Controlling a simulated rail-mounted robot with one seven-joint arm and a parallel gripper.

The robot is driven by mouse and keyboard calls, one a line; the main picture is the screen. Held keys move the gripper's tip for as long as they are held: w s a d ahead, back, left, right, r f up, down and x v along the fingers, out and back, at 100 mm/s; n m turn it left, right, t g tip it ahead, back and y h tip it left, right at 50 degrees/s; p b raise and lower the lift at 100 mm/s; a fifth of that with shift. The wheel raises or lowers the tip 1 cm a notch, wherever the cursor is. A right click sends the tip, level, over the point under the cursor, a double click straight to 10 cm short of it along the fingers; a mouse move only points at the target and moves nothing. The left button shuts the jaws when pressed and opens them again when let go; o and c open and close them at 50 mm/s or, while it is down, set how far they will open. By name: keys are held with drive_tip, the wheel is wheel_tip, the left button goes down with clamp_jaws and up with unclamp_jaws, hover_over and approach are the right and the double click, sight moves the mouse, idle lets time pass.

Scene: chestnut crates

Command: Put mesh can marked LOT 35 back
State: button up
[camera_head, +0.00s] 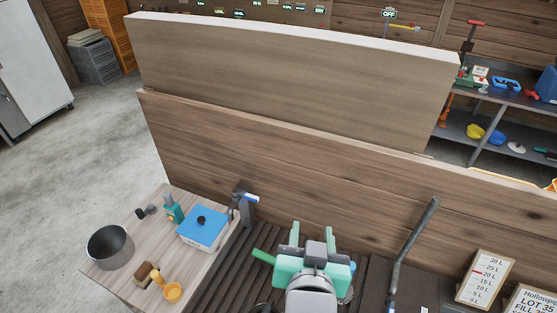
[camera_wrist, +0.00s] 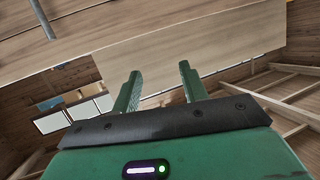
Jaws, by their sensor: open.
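My gripper (camera_head: 312,236) is at the bottom middle of the head view, in front of the wooden panel wall, with its two green fingers spread apart. In the wrist view my gripper (camera_wrist: 159,72) is also open, with nothing between the fingers. No can clearly marked LOT 35 shows.
A scale card (camera_head: 485,279) and a grey bent pipe (camera_head: 410,245) stand right of my gripper. The tall panel (camera_head: 290,68) rises behind.

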drive_tip(key=s+a+r+n+t, duration=0.1)
drive_tip(key=s+a+r+t, duration=0.1)
drive_tip(key=r, duration=0.8)
drive_tip(key=s+a+r+n+t+y, duration=0.1)
drive_tip(key=s+r+t, duration=0.4)
drive_tip(key=r, duration=0.6)
drive_tip(key=s+a+r+t+y, duration=0.1)
drive_tip(key=s+a+r+t, duration=0.2)
drive_tip(key=r, duration=0.8)
drive_tip(key=shift+s+a+r+n+t, duration=0.2)
drive_tip(key=shift+n+t, duration=0.1)
drive_tip(key=shift+n, duration=0.1)
wheel_tip(320, 180, up, 4)
drive_tip(key=p, duration=0.4)
drive_tip(key=shift+a+r, duration=0.1)
drive_tip(key=shift+r, duration=0.1)
